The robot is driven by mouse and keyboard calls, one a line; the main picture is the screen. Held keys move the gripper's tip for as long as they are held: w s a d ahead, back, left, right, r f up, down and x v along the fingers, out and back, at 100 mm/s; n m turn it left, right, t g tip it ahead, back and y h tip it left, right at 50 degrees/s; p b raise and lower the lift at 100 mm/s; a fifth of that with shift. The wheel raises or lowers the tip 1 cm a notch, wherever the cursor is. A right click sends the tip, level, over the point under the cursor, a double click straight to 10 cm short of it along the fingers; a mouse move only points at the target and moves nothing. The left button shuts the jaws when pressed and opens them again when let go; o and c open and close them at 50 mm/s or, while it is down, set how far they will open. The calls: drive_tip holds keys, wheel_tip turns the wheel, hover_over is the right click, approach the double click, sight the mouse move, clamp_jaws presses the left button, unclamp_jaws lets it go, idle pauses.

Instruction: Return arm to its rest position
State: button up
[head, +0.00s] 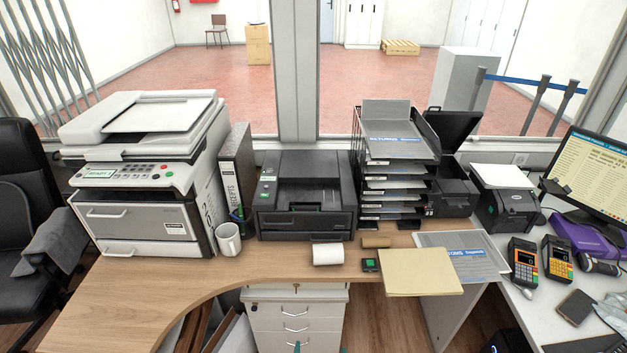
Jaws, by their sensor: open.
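Only two small teal tips of my gripper (320,349) show at the bottom edge of the head view, in front of the white drawer unit (296,312). They stand apart with nothing visible between them, so the gripper is open. The rest of the gripper and my arm are out of view. The tips appear apart from the wooden counter (150,290) and the things on it.
On the counter stand a large printer (145,180), a mug (228,239), a small black printer (306,195) and a tray stack (398,165). A paper roll (327,254) and yellow folder (420,272) lie near the front edge. The counter's left front is clear.

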drive_tip(key=s+a+r+t+h, duration=0.1)
drive_tip(key=s+r, duration=0.1)
drive_tip(key=s, duration=0.7)
drive_tip(key=s+a+r+t, duration=0.2)
drive_tip(key=s, duration=0.8)
drive_tip(key=s+r+n+t, duration=0.1)
drive_tip(key=s+r+t, duration=0.1)
drive_tip(key=s+r, duration=1)
drive_tip(key=shift+d+r+n, duration=0.3)
drive_tip(key=shift+d+r, duration=0.1)
drive_tip(key=shift+r, duration=0.05)
